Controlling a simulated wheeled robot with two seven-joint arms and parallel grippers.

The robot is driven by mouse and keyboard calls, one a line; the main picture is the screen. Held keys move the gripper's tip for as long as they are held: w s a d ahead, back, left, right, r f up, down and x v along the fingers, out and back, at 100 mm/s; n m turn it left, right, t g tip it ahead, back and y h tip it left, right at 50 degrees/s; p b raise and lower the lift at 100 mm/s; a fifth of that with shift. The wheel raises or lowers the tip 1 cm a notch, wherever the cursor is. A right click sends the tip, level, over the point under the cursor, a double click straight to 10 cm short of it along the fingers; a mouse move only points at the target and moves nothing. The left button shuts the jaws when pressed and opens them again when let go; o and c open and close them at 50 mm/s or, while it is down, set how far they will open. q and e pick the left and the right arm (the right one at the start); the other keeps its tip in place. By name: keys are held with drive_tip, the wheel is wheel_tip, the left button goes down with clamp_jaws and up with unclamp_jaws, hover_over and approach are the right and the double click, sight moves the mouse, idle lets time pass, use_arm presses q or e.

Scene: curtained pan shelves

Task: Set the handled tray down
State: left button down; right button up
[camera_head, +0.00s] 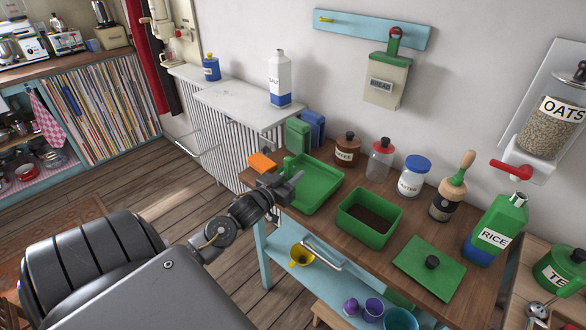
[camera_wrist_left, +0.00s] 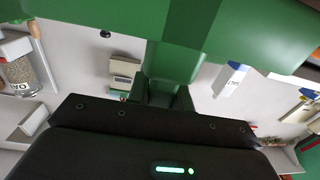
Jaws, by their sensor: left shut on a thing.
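The green handled tray (camera_head: 318,186) is over the left end of the wooden counter, roughly level. My left gripper (camera_head: 291,187) is at the tray's near left side and is shut on its handle. In the left wrist view the tray's green underside or wall (camera_wrist_left: 90,40) fills the top, and the green handle (camera_wrist_left: 172,65) runs down between the fingers (camera_wrist_left: 163,95). I cannot tell whether the tray touches the counter. The fingertips are partly hidden by the handle and wrist. My right gripper is not in view.
The wooden counter (camera_head: 338,243) holds an open green box (camera_head: 354,231) with dark contents just right of the tray, and a green lid (camera_head: 431,267). An orange item (camera_head: 262,162) and green and blue containers (camera_head: 297,134) are near the tray.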

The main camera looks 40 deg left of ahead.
use_arm(q)
drive_tip(key=shift+f, duration=0.2)
idle(0.5)
drive_tip(key=shift+f, duration=0.3)
drive_tip(key=c, duration=1.2)
unclamp_jaws()
drive_tip(key=shift+o, duration=0.2)
drive_tip(key=c, duration=0.4)
drive_tip(key=shift+s, duration=0.1)
drive_tip(key=shift+s+d, duration=0.1)
drive_tip(key=shift+s, duration=0.65)
